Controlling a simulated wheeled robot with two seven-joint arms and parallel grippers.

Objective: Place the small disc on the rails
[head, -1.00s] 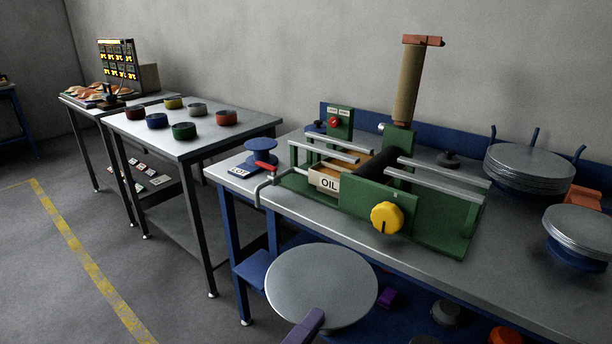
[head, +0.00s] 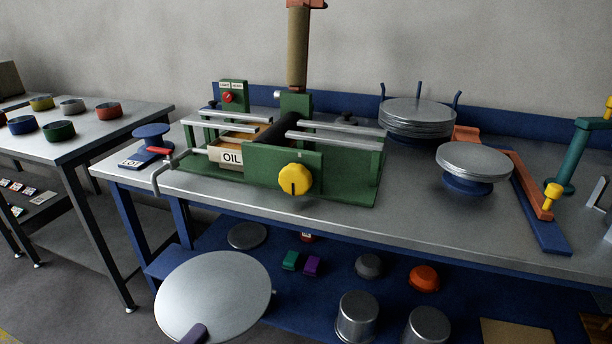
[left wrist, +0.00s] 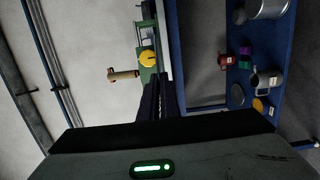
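A thin round grey disc (head: 222,285) is held roughly level in front of the bench, at the lower left of the head view. My left gripper (head: 195,334) shows only as a dark purple finger lying over the disc's near edge. In the left wrist view its dark fingers (left wrist: 158,88) are close together; the disc is edge-on there and hard to make out. The metal rails (head: 335,138) run along the green machine (head: 345,190) on the bench, apart from the disc. My right gripper is not in view.
The machine carries a yellow knob (head: 295,179), an OIL box (head: 226,156) and a tall brown post (head: 298,48). Disc stacks (head: 418,115) (head: 474,160) stand to its right. Pots (head: 357,316) sit on the lower shelf. The bench's front strip is clear.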

